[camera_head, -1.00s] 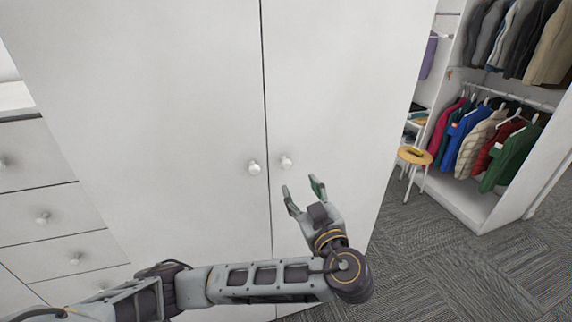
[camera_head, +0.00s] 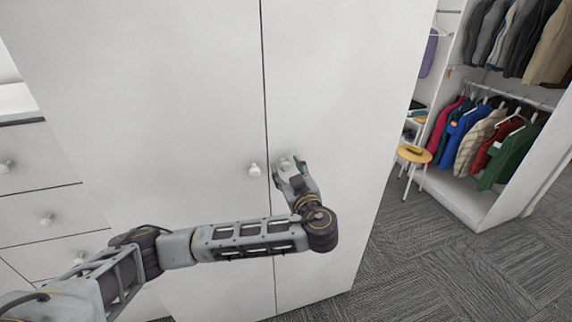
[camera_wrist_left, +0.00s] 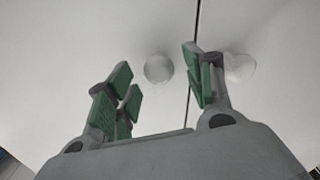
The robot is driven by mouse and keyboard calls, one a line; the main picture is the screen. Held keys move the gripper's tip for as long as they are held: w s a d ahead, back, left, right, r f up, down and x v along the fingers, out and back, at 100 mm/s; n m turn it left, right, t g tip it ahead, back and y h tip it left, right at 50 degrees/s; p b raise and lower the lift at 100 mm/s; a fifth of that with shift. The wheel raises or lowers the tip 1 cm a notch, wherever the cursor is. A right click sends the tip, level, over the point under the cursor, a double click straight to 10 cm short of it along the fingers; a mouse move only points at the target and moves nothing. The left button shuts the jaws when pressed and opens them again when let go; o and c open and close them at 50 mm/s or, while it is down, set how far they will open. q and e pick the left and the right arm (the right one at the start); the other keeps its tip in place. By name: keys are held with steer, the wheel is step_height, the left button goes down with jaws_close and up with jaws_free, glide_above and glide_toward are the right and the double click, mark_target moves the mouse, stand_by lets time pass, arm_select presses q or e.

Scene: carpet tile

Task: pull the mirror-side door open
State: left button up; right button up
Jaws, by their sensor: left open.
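A white cabinet has two closed doors, a left door (camera_head: 150,90) and a right door (camera_head: 350,80), with a dark seam between them. No mirror shows. The left door's round knob (camera_head: 254,169) is in plain view beside the seam. My left gripper (camera_head: 287,166) is open in front of the right door's knob, which it largely hides in the head view. In the left wrist view, one knob (camera_wrist_left: 158,68) lies between the spread green-padded fingers, apart from both. The other knob (camera_wrist_left: 240,67) lies beyond the right finger, across the seam. My right gripper is not in view.
White drawers (camera_head: 38,200) with round knobs stand at the left. An open closet (camera_head: 475,205) with hanging clothes and a yellow-topped stool (camera_head: 414,154) are at the right. Grey carpet (camera_head: 430,265) lies clear before the closet.

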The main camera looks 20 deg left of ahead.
arm_select(q)
steer(key=shift+x, duration=1.1)
jaws_close()
